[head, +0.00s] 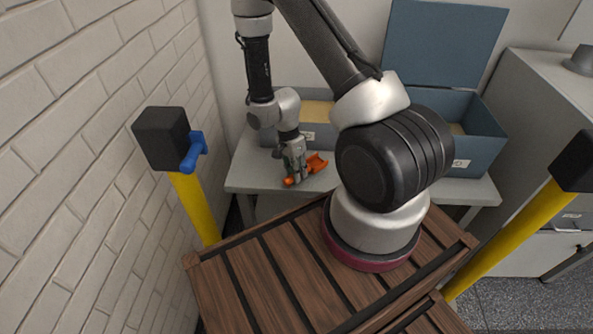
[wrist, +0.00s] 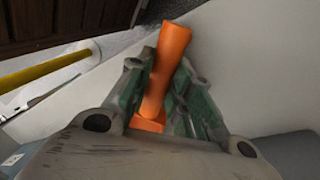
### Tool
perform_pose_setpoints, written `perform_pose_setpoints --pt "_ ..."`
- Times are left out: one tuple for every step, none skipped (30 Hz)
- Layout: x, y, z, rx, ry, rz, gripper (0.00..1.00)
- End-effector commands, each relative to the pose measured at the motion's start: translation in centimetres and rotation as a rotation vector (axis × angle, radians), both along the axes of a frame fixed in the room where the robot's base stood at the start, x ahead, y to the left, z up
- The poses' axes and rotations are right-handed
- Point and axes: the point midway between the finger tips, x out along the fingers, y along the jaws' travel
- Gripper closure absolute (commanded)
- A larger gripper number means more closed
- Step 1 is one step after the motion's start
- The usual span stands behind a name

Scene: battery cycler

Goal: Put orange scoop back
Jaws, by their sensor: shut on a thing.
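The orange scoop (head: 316,163) is in my gripper (head: 295,178), low over the light table (head: 250,172) in front of the blue-grey boxes. In the head view the scoop shows on both sides of the fingers. In the wrist view the scoop (wrist: 168,62) sticks out between the two green-padded fingers (wrist: 160,100), which are closed on it. Its middle is partly hidden by the fingers. I cannot tell whether the scoop touches the table.
A blue-grey box (head: 484,127) with a raised lid stands at the table's back right. Another box (head: 318,133) stands behind my gripper. A white brick wall (head: 80,120) is close on the left. A grey cabinet (head: 545,100) stands at the right.

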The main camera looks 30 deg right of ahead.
Motion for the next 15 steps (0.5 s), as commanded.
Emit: perform_pose_setpoints --pt "0.0 0.0 0.01 0.0 0.0 0.0 1.0" --pt "0.0 0.0 0.01 0.0 0.0 0.0 1.0" --pt "0.0 0.0 0.0 0.0 0.0 0.0 1.0" --pt "0.0 0.0 -0.01 0.0 0.0 0.0 1.0" --pt "-0.01 0.0 -0.03 0.0 0.0 0.0 1.0" --pt "-0.01 0.0 -0.07 0.0 0.0 0.0 1.0" --pt "0.0 0.0 -0.11 0.0 0.0 0.0 1.0" --pt "0.0 0.0 -0.15 0.0 0.0 0.0 1.0" --pt "-0.01 -0.01 -0.23 0.0 0.0 0.0 1.0" --pt "0.0 0.0 -0.29 0.0 0.0 0.001 1.0" --pt "-0.01 -0.01 -0.35 0.0 0.0 0.001 1.0" --pt "0.01 -0.01 -0.43 0.0 0.0 0.001 1.0" --pt "0.0 -0.02 -0.49 0.0 0.0 0.001 1.0" --pt "0.01 -0.02 -0.55 0.0 0.0 0.001 1.0" --pt "0.01 -0.02 -0.62 0.0 0.0 0.001 1.0"
